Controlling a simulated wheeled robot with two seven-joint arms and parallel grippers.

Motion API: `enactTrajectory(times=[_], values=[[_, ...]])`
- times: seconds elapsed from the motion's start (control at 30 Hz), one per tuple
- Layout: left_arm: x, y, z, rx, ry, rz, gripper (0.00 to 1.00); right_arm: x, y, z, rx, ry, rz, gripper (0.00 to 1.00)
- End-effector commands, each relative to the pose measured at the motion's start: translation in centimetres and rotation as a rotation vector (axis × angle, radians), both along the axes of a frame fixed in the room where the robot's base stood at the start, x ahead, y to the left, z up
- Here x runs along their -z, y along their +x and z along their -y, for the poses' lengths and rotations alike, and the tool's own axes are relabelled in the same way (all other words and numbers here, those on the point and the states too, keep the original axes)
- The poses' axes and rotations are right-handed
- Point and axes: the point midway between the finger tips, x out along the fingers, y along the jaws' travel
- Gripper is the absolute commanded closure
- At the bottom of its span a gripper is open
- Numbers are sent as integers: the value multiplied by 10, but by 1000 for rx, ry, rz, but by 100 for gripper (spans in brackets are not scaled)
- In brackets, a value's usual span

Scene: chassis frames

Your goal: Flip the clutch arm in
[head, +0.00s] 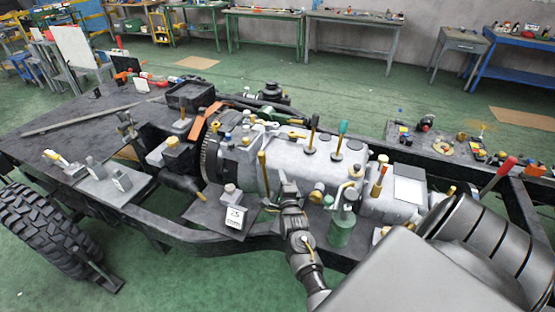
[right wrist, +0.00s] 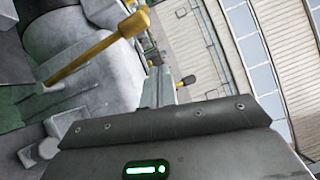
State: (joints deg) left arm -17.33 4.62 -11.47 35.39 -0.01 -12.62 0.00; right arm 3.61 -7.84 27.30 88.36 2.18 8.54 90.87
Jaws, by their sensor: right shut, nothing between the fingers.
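A yellow lever (head: 263,172), which looks like the clutch arm, stands nearly upright against the near side of the grey gearbox housing (head: 285,160). My right gripper (head: 283,180) is just to its right, beside the housing. A gap shows between the gripper and the lever. In the right wrist view, a yellow lever with a thick end (right wrist: 95,48) slants across the upper left, left of the shut fingertips (right wrist: 160,85). The fingers hold nothing. I cannot tell how far the lever is from them in depth. My left gripper is not in view.
Levers with black and green knobs (head: 342,135) rise from the housing. A green bottle-like part (head: 342,226) stands right of my gripper. A small white-labelled block (head: 235,217) sits left of it. The black chassis rail (head: 190,233) runs along the near side.

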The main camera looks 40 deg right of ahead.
Motion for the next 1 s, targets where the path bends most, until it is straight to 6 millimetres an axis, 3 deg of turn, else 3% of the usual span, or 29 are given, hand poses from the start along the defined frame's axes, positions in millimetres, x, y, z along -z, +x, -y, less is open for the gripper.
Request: enactTrajectory(times=[0.1,0.3,1.0], values=[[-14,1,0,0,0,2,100,-4,-17,-12,-2,1,-1,100],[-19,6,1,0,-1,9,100,-2,-33,-20,-1,0,-1,100],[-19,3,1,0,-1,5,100,-1,-37,-20,2,-7,-5,100]])
